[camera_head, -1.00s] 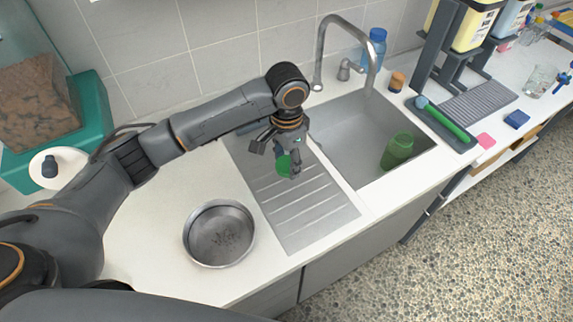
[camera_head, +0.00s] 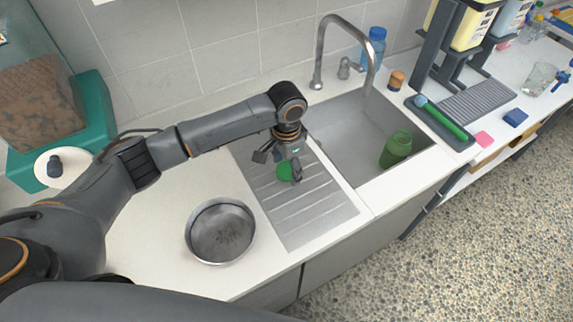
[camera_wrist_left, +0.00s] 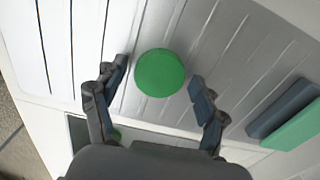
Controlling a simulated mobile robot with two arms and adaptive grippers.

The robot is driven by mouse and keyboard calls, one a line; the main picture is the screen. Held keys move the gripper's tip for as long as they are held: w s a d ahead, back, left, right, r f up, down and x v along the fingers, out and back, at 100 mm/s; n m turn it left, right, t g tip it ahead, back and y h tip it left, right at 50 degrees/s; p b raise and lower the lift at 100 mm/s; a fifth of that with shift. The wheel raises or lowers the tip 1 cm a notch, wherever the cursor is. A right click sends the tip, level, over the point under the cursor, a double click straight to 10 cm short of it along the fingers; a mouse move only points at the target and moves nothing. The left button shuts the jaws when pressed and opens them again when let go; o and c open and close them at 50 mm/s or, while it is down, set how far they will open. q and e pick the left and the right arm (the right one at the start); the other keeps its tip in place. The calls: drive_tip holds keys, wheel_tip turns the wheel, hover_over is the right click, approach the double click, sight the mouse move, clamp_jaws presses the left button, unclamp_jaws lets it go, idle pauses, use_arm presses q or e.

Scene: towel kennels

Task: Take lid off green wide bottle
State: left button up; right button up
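The wide green bottle (camera_head: 397,149) stands in the sink at its right side, and its top looks open with no lid on it. A round green lid (camera_head: 285,171) lies on the ribbed drainboard left of the basin. In the left wrist view the lid (camera_wrist_left: 160,72) shows as a flat green disc. My left gripper (camera_head: 292,175) is just above the lid. Its fingers (camera_wrist_left: 159,75) are spread on either side of the lid, with gaps between. My right gripper is not in view.
A metal bowl (camera_head: 220,232) stands on the counter left of the drainboard (camera_head: 310,212). The curved faucet (camera_head: 320,50) rises behind the sink (camera_head: 345,130). A blue bottle (camera_head: 374,48) and an orange-brown jar (camera_head: 396,81) stand behind. A dark-and-green block (camera_wrist_left: 290,125) shows at the wrist view's right.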

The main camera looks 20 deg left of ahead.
sight(287, 170)
use_arm(q)
wheel_tip(287, 170, up, 12)
drive_tip(key=b, duration=0.2)
drive_tip(key=shift+r, duration=0.2)
idle(0.3)
